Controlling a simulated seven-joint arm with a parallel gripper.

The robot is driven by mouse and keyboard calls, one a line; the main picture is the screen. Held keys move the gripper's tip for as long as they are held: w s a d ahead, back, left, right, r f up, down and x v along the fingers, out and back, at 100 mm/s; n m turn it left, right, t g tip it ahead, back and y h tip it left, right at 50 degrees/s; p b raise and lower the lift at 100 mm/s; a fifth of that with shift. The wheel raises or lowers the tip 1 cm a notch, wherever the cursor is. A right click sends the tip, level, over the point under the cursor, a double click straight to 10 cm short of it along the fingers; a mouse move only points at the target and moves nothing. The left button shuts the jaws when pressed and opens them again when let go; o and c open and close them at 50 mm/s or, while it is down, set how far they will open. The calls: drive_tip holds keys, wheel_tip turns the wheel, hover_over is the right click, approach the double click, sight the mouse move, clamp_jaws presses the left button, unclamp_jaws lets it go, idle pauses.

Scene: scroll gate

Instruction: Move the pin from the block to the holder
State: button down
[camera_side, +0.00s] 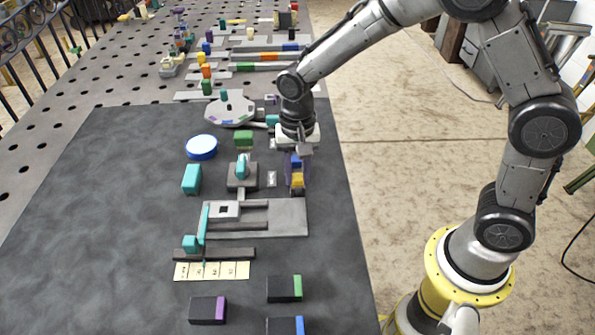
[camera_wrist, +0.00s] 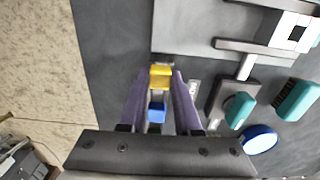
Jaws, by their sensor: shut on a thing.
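My gripper (camera_side: 297,172) points down at the right side of the dark mat, just beyond the grey slotted plate (camera_side: 290,219). Its purple fingers also show in the wrist view (camera_wrist: 159,88). They are shut on a small piece with a yellow part (camera_wrist: 160,77) at the fingertips and a blue part (camera_wrist: 156,112) nearer the palm; it looks like the pin. In the side view the yellow part (camera_side: 297,180) is low between the fingers. I cannot tell whether its lower end touches anything. Which pieces are the block and the holder is not clear.
A white square piece (camera_side: 224,209) and a teal lever (camera_side: 203,225) sit at the plate's left. A teal-topped grey stand (camera_side: 242,178), teal block (camera_side: 192,179) and blue disc (camera_side: 202,147) stand left of my gripper. Dark blocks with coloured ends (camera_side: 284,288) lie in front. The mat's left is clear.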

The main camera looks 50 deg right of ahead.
drive_tip(key=shift+c, duration=0.2)
unclamp_jaws()
idle(0.3)
drive_tip(key=shift+r, duration=0.1)
drive_tip(key=shift+r, duration=3.4)
